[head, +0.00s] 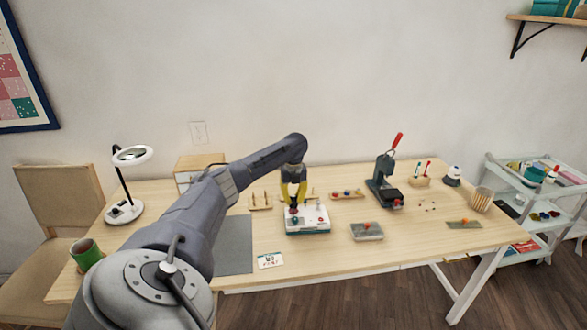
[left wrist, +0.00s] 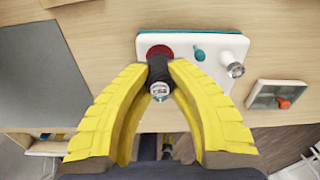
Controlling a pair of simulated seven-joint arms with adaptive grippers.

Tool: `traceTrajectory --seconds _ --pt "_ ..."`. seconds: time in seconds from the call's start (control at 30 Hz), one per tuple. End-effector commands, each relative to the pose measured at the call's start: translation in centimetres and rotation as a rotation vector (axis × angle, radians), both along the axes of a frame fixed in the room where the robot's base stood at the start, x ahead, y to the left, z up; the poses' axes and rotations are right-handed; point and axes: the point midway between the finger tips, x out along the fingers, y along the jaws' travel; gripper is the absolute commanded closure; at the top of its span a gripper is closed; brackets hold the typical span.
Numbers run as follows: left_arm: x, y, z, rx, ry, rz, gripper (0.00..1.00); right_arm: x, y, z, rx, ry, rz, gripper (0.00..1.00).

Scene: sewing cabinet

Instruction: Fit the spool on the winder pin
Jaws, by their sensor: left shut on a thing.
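The winder is a white box on a teal base (head: 307,225), standing mid-table in the head view. In the left wrist view the winder (left wrist: 180,42) carries a red disc (left wrist: 157,50), a teal knob (left wrist: 199,54) and a clear-and-metal post (left wrist: 235,69). My left gripper (head: 293,207) has yellow fingers pointing down over the winder's left part. It is shut on a dark spool (left wrist: 159,72) with a pale metallic end, in line with the red disc. The winder pin is not visible, and I cannot tell whether the spool touches the disc. My right gripper is out of view.
A peg rack (head: 260,203) stands behind left, a tray of coloured pieces (head: 347,194) behind right. A red-handled press (head: 385,185) and a grey box (head: 367,231) stand to the right. A grey mat (head: 234,248) and a card (head: 270,260) lie left and in front.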

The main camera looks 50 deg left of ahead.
Motion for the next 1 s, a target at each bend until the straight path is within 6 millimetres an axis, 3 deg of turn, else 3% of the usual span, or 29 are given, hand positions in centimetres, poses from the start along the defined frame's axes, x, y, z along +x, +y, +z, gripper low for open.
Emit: traceTrajectory --seconds 1.0 --pt "0.0 0.01 -0.82 0.0 0.0 0.0 0.98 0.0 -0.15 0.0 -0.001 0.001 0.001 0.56"
